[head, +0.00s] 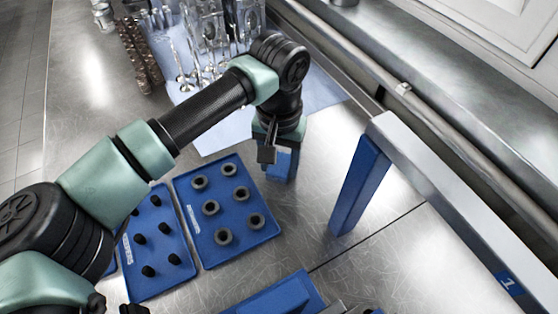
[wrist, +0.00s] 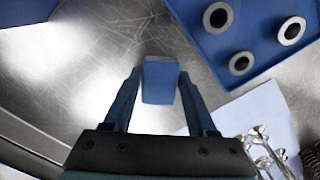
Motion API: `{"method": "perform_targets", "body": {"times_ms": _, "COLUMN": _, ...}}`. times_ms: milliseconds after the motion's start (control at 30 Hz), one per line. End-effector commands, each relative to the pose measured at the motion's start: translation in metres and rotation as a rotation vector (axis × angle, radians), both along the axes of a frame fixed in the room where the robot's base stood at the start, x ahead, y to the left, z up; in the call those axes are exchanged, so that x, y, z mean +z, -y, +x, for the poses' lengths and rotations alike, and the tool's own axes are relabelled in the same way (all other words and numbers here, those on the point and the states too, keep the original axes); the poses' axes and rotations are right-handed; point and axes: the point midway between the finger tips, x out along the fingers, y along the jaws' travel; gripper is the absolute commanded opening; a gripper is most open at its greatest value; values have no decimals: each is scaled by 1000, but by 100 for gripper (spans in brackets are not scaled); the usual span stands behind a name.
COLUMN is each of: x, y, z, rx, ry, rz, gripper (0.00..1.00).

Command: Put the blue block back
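The blue block (wrist: 160,82) is between the two fingers of my gripper (wrist: 160,74) in the wrist view, near their tips. In the head view my gripper (head: 279,150) points down, with the blue block (head: 281,165) directly below its palm. One dark finger overlaps the block's left edge there. The block looks upright, near the far right corner of a blue tray with rings. Finger contact with the block is unclear, and so is whether its base touches the metal table.
The blue ring tray (head: 255,236) and a blue tray with dark pegs (head: 165,290) lie left of the block. A blue-legged metal frame (head: 357,185) stands to the right. Engine parts rest on a pale cloth (head: 318,88) behind. Bare table (head: 310,215) separates block and frame.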

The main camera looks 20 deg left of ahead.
Motion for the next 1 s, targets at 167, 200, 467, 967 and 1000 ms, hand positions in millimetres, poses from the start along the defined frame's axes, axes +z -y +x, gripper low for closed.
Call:
{"method": "perform_targets", "body": {"times_ms": 167, "x": 0, "y": 0, "z": 0, "rx": 0, "ry": 0, "rz": 0, "gripper": 85}}
{"method": "perform_targets", "body": {"times_ms": 200, "x": 1, "y": 0, "z": 0, "rx": 0, "ry": 0, "rz": 0, "gripper": 85}}
{"method": "perform_targets", "body": {"times_ms": 467, "x": 3, "y": 0, "z": 0, "rx": 0, "ry": 0, "rz": 0, "gripper": 85}}
{"method": "perform_targets", "body": {"times_ms": 967, "x": 92, "y": -1, "z": 1, "rx": 1, "ry": 3, "rz": 3, "gripper": 85}}
{"method": "perform_targets", "body": {"times_ms": 1000, "x": 99, "y": -1, "z": 1, "rx": 1, "ry": 3, "rz": 3, "gripper": 85}}
